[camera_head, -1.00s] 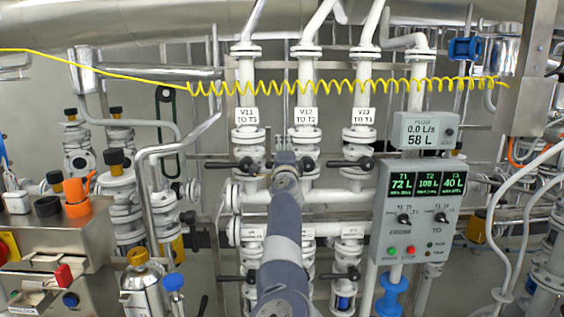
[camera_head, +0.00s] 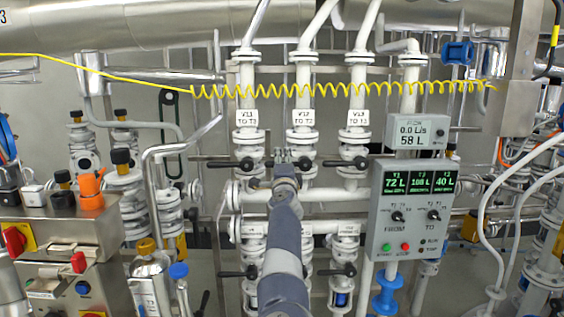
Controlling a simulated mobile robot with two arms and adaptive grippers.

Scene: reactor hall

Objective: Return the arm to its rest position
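One of my arms, blue-grey, rises from the bottom centre toward the middle valve column labelled V12 (camera_head: 302,118). I take it for my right arm. Its gripper (camera_head: 283,156) is a small shape beyond the wrist, in front of the pipes beside the V12 valve. The wrist hides most of it, so I cannot tell whether its fingers are open or touch anything. My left gripper is not in view. The black handles of the V11 valve (camera_head: 246,164) and the V13 valve (camera_head: 360,163) show on either side.
A grey control panel (camera_head: 411,210) stands right of the arm, under a flow display (camera_head: 414,134). A coiled yellow cable (camera_head: 340,88) crosses above. A steel cabinet (camera_head: 60,240) with knobs stands at left. Pipes crowd both sides of the arm.

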